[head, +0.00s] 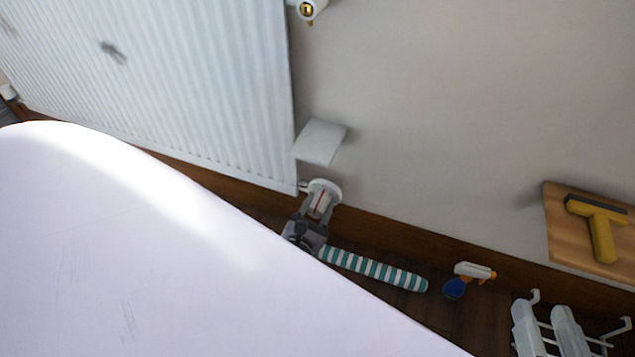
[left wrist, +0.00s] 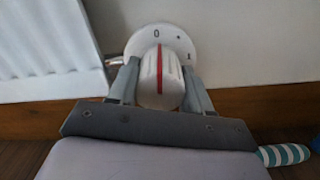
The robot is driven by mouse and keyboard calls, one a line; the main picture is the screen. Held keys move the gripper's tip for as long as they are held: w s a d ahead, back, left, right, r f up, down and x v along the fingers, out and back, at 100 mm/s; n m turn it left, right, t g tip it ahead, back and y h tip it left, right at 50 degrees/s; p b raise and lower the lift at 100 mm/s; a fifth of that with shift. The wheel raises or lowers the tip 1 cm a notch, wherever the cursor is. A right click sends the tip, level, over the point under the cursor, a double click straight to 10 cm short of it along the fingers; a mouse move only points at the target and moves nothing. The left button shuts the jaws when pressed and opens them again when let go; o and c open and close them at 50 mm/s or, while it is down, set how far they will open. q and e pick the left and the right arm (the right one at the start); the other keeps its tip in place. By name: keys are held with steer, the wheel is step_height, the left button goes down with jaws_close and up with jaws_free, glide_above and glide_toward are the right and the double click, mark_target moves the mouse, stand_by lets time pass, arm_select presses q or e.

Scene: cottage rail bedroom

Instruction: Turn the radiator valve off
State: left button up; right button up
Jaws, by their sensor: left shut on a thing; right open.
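The radiator valve is a round white knob with a red line, low at the radiator's right end in the head view (head: 319,203). In the left wrist view the knob (left wrist: 151,82) stands in front of a white dial plate (left wrist: 143,40) with a 0, a dot and another mark. The red line points up at about the 0. My left gripper (head: 318,207) is shut on the knob, one finger on each side, also in the left wrist view (left wrist: 160,88). My right gripper is not in view.
A white ribbed radiator (head: 190,80) fills the upper left. A small white panel (head: 320,141) is above the valve. A teal-striped roll (head: 375,268), spray bottle (head: 466,279) and white rack (head: 545,330) lie to the right. A yellow tool (head: 598,225) is on a wooden board (head: 562,235).

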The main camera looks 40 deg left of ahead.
arm_select(q)
steer(key=shift+w+n, duration=0.1)
steer(key=shift+n, duration=0.5)
steer(key=o, duration=1)
steer(key=shift+o, duration=0.2)
steer(key=shift+s, duration=0.2)
arm_select(e)
steer(key=shift+s, duration=0.1)
